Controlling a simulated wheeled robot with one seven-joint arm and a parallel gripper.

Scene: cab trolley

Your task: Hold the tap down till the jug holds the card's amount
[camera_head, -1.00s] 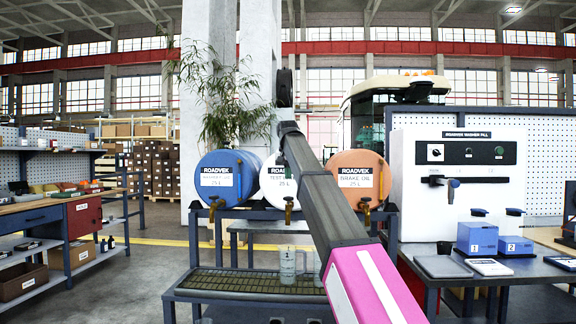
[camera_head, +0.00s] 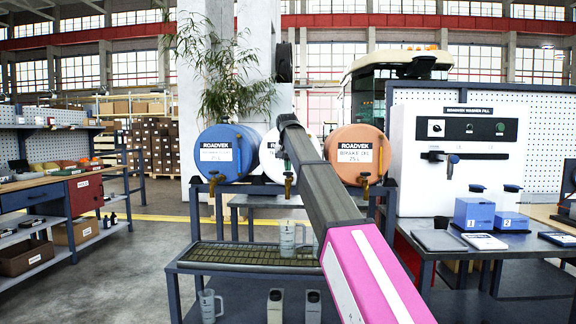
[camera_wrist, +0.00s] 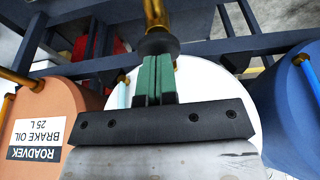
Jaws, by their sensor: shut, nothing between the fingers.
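My gripper (camera_wrist: 153,75) has its green fingers shut and empty. In the wrist view their tips are at the dark knob of a brass tap (camera_wrist: 156,14), in front of the white drum (camera_wrist: 200,85). I cannot tell if they touch. In the head view this tap (camera_head: 289,186) is on the middle drum (camera_head: 272,158), and my arm covers much of it. A clear jug marked 1 (camera_head: 288,240) stands upright on the drip tray (camera_head: 225,255) below. Its fill level is too small to read. I cannot tell which sheet is the card.
A blue drum (camera_head: 226,152) and an orange brake oil drum (camera_head: 357,153) flank the white one. Another jug (camera_head: 209,306) stands on the lower shelf. The right table holds blue containers (camera_head: 474,213), a grey tablet-like slab (camera_head: 438,241) and a white sheet (camera_head: 485,241).

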